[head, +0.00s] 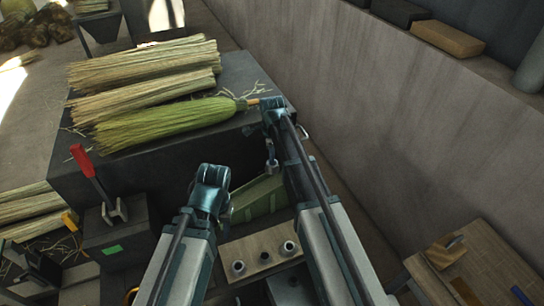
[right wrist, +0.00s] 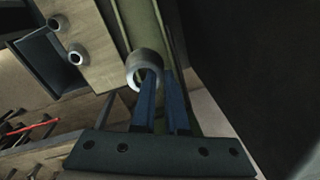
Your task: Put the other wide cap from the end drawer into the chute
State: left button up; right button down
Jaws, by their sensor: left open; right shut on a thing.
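The wide cap (right wrist: 147,66) is a grey ring in the right wrist view, with its open end toward the camera. My right gripper (right wrist: 158,75) is shut on it, with its blue fingers at the ring's rim. The cap is in front of the green chute (right wrist: 133,20); I cannot tell whether they touch. In the head view the chute (head: 262,196) lies between my arms, partly hidden by them. My right gripper (head: 272,163) hangs above its far end there. My left gripper (head: 222,205) is open and empty, left of the chute. The end drawer cannot be made out clearly.
A wooden board (head: 254,243) with several small metal rings sits below the chute. A dark block (head: 225,130) carries broom bundles (head: 145,95) and a green broom (head: 165,120). A red-handled clamp (head: 90,175) stands at left. A wall (head: 340,100) bounds the right.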

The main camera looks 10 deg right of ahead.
jog(key=shift+w, duration=0.35)
pick_arm(q)
jog(key=shift+w, duration=0.3)
pick_arm(e)
jog(key=shift+s, duration=0.1)
pick_arm(q)
jog(key=shift+f, duration=0.15)
pick_arm(e)
jog(key=shift+f, duration=0.15)
jog(key=b, duration=0.8)
send_over(272, 179)
notch_tip(272, 179, down, 7)
jog(key=shift+s+f, duration=0.1)
jog(key=shift+f, duration=0.05)
pick_arm(q)
notch_tip(272, 179, down, 7)
jog(key=shift+f, duration=0.15)
jog(key=shift+s, duration=0.1)
jog(key=shift+s, duration=0.1)
pick_arm(e)
jog(key=c, duration=0.9)
grip_release()
jog(key=shift+o, duration=0.2)
